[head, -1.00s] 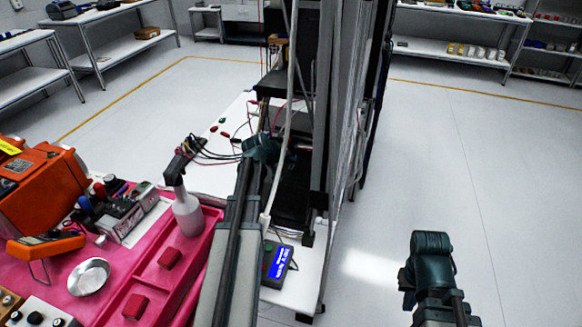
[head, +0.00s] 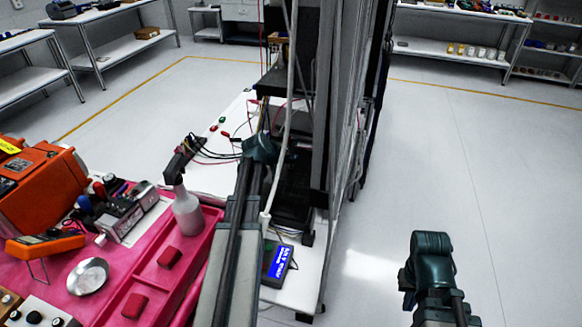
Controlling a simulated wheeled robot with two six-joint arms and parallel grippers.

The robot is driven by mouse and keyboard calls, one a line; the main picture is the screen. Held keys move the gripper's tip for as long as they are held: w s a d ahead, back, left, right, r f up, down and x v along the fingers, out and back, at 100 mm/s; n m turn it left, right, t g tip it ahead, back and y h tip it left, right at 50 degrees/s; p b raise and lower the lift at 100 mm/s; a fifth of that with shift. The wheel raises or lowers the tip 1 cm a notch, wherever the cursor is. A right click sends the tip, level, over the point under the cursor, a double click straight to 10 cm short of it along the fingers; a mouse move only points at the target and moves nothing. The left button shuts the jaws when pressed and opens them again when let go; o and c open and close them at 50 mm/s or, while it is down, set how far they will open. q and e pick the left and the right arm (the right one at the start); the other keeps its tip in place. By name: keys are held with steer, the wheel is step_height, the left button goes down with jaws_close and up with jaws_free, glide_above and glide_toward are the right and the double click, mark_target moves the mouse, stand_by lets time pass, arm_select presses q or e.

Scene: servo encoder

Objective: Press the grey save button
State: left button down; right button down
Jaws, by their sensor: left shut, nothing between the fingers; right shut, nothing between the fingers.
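A small dark box with a lit blue display (head: 279,261) lies on the white bench beside the tall rack. White text shows on the display, too small to read. I cannot make out a grey save button; my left arm covers the box's left side. My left gripper (head: 262,148) is at the dark teal end of the arm reaching up over the bench, beyond the display box. My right gripper (head: 431,244) is at the dark teal end of the other arm, over bare floor at the lower right, away from the bench. Both are shut and empty; their fingertips are not distinct.
The tall metal rack (head: 343,100) with hanging cables stands just right of my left arm. A pink tray (head: 205,255) holds red blocks (head: 170,256). The floor at right is clear.

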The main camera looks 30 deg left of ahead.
mark_target(290, 168)
arm_select(q)
steer(key=shift+f, duration=0.3)
steer(key=shift+f+b, duration=0.2)
steer(key=shift+b, duration=0.1)
steer(key=shift+r, duration=0.2)
steer(key=shift+r+p, duration=0.5)
steer(key=shift+p, duration=0.15)
step_height(290, 168, up, 6)
steer(key=p, duration=0.6)
stand_by(0.3)
stand_by(0.6)
